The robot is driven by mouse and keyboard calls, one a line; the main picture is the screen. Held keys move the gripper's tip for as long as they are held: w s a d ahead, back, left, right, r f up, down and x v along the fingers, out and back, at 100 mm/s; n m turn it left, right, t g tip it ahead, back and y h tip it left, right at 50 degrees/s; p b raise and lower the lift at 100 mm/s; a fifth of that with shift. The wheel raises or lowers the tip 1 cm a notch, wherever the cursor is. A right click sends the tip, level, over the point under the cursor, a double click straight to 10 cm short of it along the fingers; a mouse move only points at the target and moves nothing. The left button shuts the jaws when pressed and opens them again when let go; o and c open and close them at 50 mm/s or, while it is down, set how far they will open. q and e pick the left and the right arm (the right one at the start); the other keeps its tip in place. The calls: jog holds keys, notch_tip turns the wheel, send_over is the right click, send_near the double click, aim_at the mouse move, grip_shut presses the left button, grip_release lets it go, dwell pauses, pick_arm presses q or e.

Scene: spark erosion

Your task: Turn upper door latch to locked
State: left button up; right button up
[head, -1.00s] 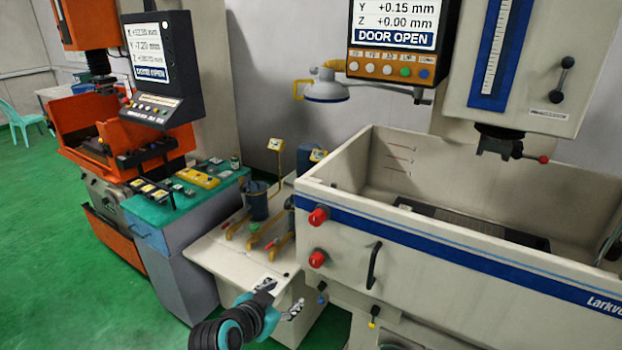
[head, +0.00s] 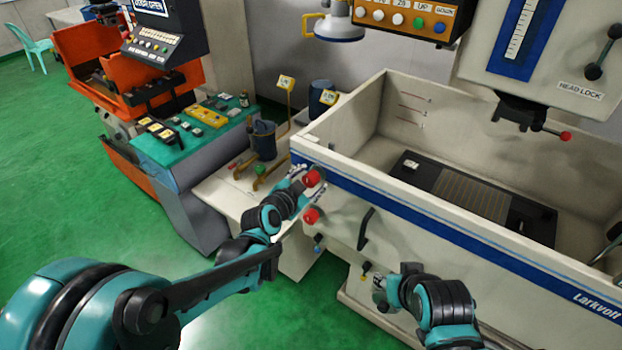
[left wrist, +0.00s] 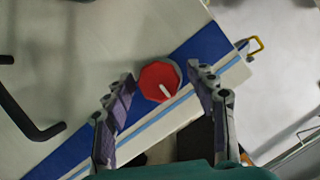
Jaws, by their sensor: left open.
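The upper door latch (head: 312,177) is a red knob on the blue band at the front left of the cream machine's tank. In the left wrist view the red knob (left wrist: 158,84) bears a short white pointer, slanting toward the lower right. My left gripper (head: 303,185) is at the upper latch. Its open fingers (left wrist: 160,76) stand on either side of the knob in the left wrist view; I cannot tell whether they touch it. My right gripper (head: 379,287) is low in front of the machine, and its jaw opening is unclear.
A second red knob (head: 311,215) sits just below the upper latch. A black door handle (head: 366,229) is to its right. A teal-topped cabinet (head: 180,150) and an orange machine (head: 85,60) stand left.

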pick_arm(q)
jog(key=shift+w+d+f, duration=0.1)
jog(key=shift+w, duration=0.15)
jog(key=c, duration=1.2)
jog(key=shift+o, duration=0.2)
